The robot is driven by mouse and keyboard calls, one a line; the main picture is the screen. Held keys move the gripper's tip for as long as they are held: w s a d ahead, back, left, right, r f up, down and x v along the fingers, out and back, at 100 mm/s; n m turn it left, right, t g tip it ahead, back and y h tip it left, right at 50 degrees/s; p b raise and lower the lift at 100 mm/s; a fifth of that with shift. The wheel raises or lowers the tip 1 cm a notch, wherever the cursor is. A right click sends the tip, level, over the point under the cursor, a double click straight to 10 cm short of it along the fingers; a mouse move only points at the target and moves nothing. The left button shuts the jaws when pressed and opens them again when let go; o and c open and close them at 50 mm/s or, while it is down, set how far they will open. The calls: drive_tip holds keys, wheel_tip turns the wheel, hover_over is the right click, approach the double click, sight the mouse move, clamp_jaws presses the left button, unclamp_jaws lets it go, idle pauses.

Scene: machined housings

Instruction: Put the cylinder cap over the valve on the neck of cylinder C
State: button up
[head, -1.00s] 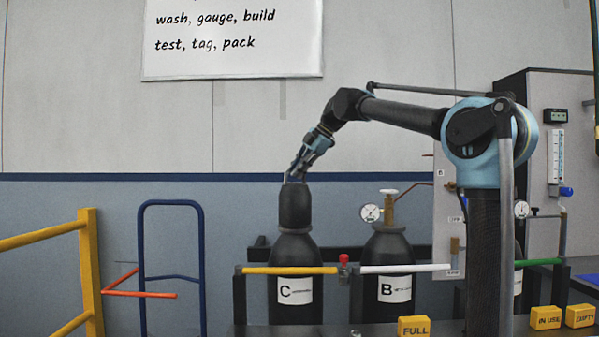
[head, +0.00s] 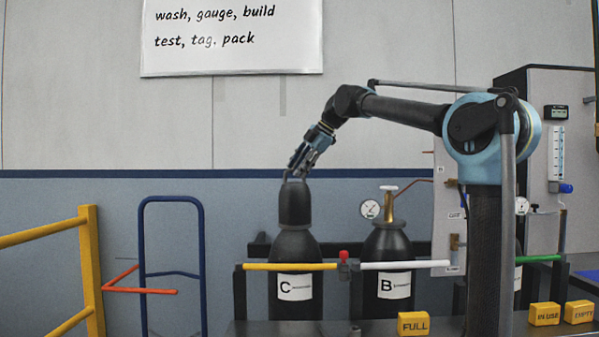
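The cylinder cap (head: 295,204), a black dome-topped sleeve, stands upright over the neck of cylinder C (head: 296,251) in the head view. Its lower edge meets the dark cylinder's shoulder, with no clear gap visible. The valve of cylinder C does not show; the cap hides that spot. My gripper (head: 294,175) is at the cap's top, tilted, with its fingertips at or just above the crown. The fingers are small and dark, so I cannot tell whether they grip the cap or are apart from it.
Cylinder B (head: 387,244) stands to the right with a gauge (head: 370,209) and an exposed valve. A yellow bar (head: 290,267) crosses cylinder C and a white bar (head: 405,266) crosses B. A blue hand-truck frame (head: 172,200) and yellow railing (head: 90,260) stand left.

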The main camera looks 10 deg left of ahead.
drive_tip(key=v, duration=1.1)
drive_tip(key=shift+d, duration=0.25)
drive_tip(key=shift+r, duration=0.1)
drive_tip(key=s+d+f+m+h, duration=0.1)
drive_tip(key=s+d+f+m, duration=0.25)
drive_tip(key=d+f, duration=0.4)
drive_tip(key=s+d+f+m+t+h, duration=0.1)
drive_tip(key=s+d+f+m, duration=0.2)
drive_tip(key=d+f+m, duration=0.4)
drive_tip(key=s+d+f+m+h, duration=0.1)
drive_tip(key=s+d+f+m, duration=0.2)
drive_tip(key=d+f, duration=0.45)
drive_tip(key=s+d+f+m+h, duration=0.1)
drive_tip(key=s+d+f+m, duration=0.3)
drive_tip(key=f, duration=0.7)
drive_tip(key=s+d+f+m+h, duration=0.1)
drive_tip(key=s+d+f+m, duration=0.4)
drive_tip(key=s+f, duration=0.4)
drive_tip(key=s+d+f+m+h, duration=0.2)
drive_tip(key=s+d+f+m, duration=0.3)
drive_tip(key=f, duration=1)
drive_tip(key=s+d, duration=0.1)
drive_tip(key=s, duration=0.1)
drive_tip(key=shift+s+f, duration=0.15)
drive_tip(key=shift+s, duration=0.1)
